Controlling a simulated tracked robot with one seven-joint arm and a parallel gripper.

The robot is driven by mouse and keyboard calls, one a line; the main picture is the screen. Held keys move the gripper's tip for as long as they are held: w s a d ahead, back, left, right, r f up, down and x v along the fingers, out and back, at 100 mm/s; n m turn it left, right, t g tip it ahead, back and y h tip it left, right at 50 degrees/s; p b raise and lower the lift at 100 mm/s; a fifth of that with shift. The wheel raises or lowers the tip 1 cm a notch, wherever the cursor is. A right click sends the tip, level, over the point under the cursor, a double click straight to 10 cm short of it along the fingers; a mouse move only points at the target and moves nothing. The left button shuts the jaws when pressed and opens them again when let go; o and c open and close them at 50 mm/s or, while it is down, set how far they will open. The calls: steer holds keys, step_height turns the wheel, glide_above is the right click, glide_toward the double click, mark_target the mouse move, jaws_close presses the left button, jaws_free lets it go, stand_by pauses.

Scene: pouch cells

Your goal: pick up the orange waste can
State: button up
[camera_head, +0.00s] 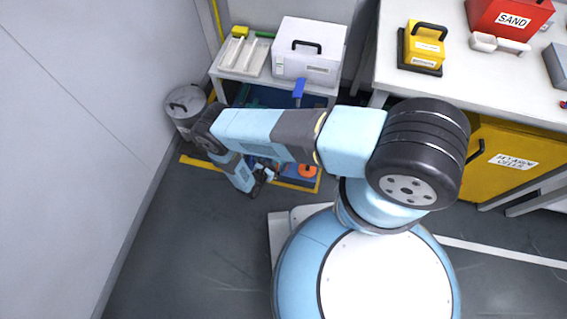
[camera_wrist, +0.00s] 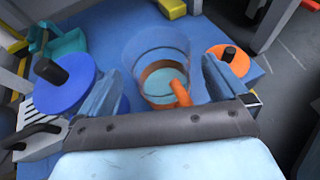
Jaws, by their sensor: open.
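The orange waste can shows as a round orange top with a black knob (camera_wrist: 215,51) at the right of the wrist view. It also shows in the head view (camera_head: 306,175), just right of my gripper (camera_head: 262,183). In the wrist view my gripper (camera_wrist: 163,72) is open. Its right finger lies just left of and below the orange top and partly overlaps it in the picture. The can is not between the fingers. Between them is a translucent blue round container with an orange handle (camera_wrist: 180,93). I cannot tell whether anything touches. The can's lower body is hidden.
A blue round lid with a black knob (camera_wrist: 62,97) and a teal item (camera_wrist: 66,47) lie left of the fingers. These stand on a blue surface (camera_wrist: 112,22). A grey bin (camera_head: 184,103) stands by the wall. A white table (camera_head: 228,72) overhangs behind.

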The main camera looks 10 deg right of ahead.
steer(key=x, duration=0.5)
steer(key=shift+w, duration=0.15)
steer(key=shift+c, duration=0.2)
steer(key=c, duration=1.5)
steer(key=shift+o, duration=0.2)
steer(key=shift+r, duration=0.1)
